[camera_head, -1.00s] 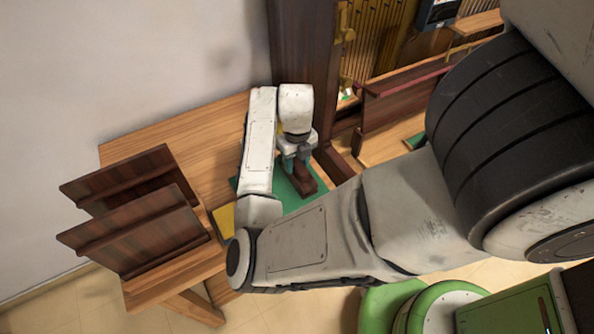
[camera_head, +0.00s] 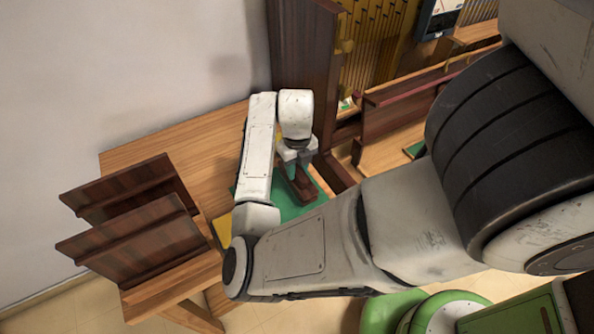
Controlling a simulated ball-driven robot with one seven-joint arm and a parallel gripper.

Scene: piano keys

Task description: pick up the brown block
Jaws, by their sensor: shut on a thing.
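The brown block (camera_head: 301,187) is a small dark brown piece over the green mat (camera_head: 285,208) on the wooden table. My gripper (camera_head: 294,171) points down from above and is shut on the block. The fingers cover part of the block's far end. I cannot tell whether the block touches the mat or is slightly above it.
Two dark brown wooden stands (camera_head: 135,220) stand at the table's left end. A yellow patch (camera_head: 222,228) lies next to the green mat. The table (camera_head: 190,140) is clear at the back left. A tall dark wooden panel (camera_head: 305,65) and the piano parts (camera_head: 405,115) stand at the back right.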

